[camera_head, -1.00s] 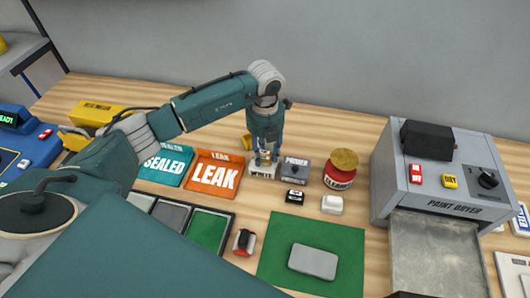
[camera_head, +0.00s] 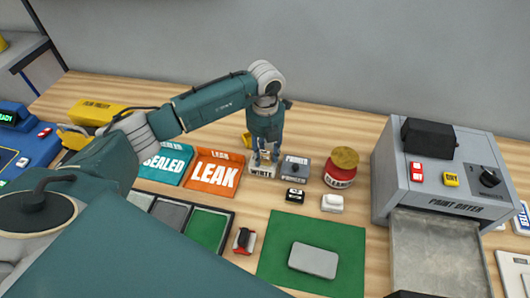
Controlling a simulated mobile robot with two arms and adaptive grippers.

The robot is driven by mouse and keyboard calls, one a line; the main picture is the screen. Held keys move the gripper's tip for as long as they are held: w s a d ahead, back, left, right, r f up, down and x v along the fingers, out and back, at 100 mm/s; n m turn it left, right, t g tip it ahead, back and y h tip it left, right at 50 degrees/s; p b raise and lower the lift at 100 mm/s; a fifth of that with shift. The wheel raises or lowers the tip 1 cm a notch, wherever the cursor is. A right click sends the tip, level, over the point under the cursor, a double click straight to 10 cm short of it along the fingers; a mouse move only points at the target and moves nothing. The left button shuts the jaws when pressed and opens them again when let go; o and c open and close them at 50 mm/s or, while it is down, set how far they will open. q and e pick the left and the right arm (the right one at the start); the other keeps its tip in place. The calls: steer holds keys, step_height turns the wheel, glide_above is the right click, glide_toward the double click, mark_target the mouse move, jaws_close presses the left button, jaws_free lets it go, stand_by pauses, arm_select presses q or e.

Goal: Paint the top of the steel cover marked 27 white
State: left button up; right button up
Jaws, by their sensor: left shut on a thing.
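A grey, rounded steel cover (camera_head: 313,260) lies flat on a green mat (camera_head: 341,238); no number is readable on its top. My left gripper (camera_head: 264,157) points down at the back of the bench, well behind and left of the cover. It is shut on the item in the block labelled WHITE (camera_head: 262,171); the fingers hide most of what they hold. A grey block labelled PRIMER (camera_head: 294,168) with a dark knob stands just right of it. My right gripper is not in view.
A grey paint dryer (camera_head: 435,175) stands at the right with a tray in front. A red jar (camera_head: 341,168), small black (camera_head: 295,196) and white (camera_head: 332,203) blocks stand behind the mat. An orange LEAK tray (camera_head: 216,180) and teal SEALED tray (camera_head: 164,164) lie left of the gripper.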

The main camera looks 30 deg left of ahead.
arm_select(q)
steer(key=shift+r, duration=0.1)
steer(key=shift+r+p, duration=1.6)
steer(key=shift+r, duration=0.7)
steer(key=shift+r+p, duration=0.7)
steer(key=shift+r, duration=0.45)
steer(key=shift+f, duration=0.1)
step_height(320, 180, down, 5)
steer(key=b, duration=0.4)
steer(key=shift+f+b, duration=0.4)
steer(key=shift+f, duration=0.1)
steer(key=shift+f+b, duration=0.35)
steer(key=shift+f, duration=0.15)
